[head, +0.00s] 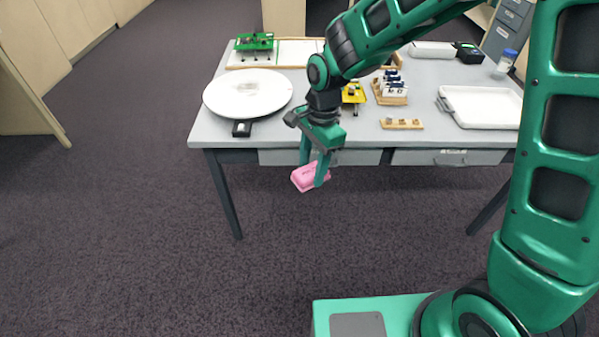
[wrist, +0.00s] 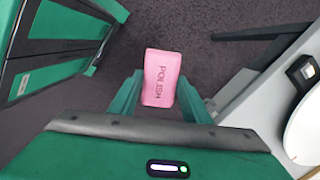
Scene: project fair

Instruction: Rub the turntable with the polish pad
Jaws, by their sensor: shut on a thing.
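The pink polish pad (head: 305,178) is between the fingers of my gripper (head: 315,168), in front of the table's front edge and lower than its top. In the wrist view the pad (wrist: 161,78) shows the word POLISH, and the fingers of my gripper (wrist: 160,95) are shut on its sides. The turntable (head: 248,92) is a round white disc on the left part of the table, up and to the left of my gripper, apart from the pad. Its rim also shows at the right edge of the wrist view (wrist: 304,130).
A small black box (head: 241,128) sits at the turntable's front. The grey table (head: 300,140) also holds a green circuit board (head: 254,41), a yellow piece (head: 354,93), a wooden rack (head: 391,98), a wooden strip (head: 401,124) and a white tray (head: 482,107). Open carpet lies in front.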

